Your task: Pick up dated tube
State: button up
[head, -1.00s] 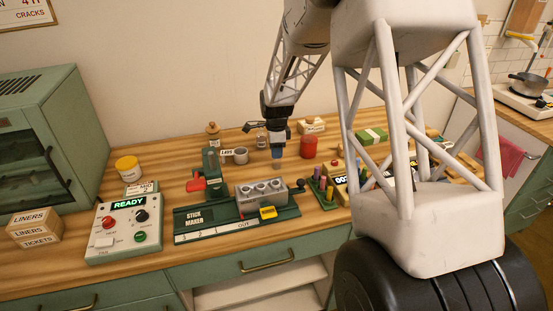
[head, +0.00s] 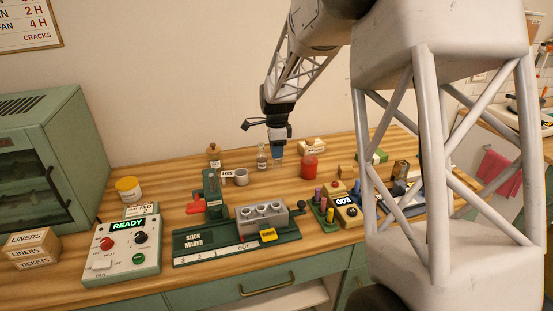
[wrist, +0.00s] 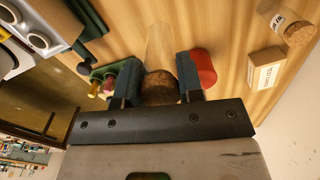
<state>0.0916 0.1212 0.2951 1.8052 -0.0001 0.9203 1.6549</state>
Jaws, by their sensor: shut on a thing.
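My gripper (head: 278,153) is shut on a clear glass tube (wrist: 159,42) with a brown cork (wrist: 160,87). In the wrist view its two blue fingers (wrist: 156,88) press on either side of the corked end, and the tube points away from the palm. No date shows on the part of the tube that I see. In the head view the gripper hangs over the table between a small corked bottle (head: 262,157) and a red jar (head: 309,167). The held tube is too small to make out clearly there.
The stick maker (head: 235,234) with its grey mould block (head: 262,216) stands in front of the gripper. A grey cup (head: 241,177) is at left, and a control panel (head: 122,250) reading READY is farther left. Coloured sticks (head: 324,206) stand in a green rack at right.

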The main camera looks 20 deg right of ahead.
jog(key=shift+r, duration=0.55)
jog(key=s+d+r+m, duration=0.1)
jog(key=s+d+r, duration=0.9)
jog(key=r, duration=0.3)
jog(key=shift+d+r, duration=0.2)
jog(key=shift+d, duration=0.25)
jog(key=shift+w, duration=0.1)
jog(key=w+d, duration=0.2)
jog(key=w, duration=0.5)
jog(key=w+d+f, duration=0.1)
jog(key=w+d, duration=0.1)
jog(key=w, duration=0.6)
jog(key=shift+w+f, duration=0.15)
jog(key=shift+f, duration=0.1)
jog(key=shift+d, duration=0.1)
jog(key=shift+f, duration=1.8)
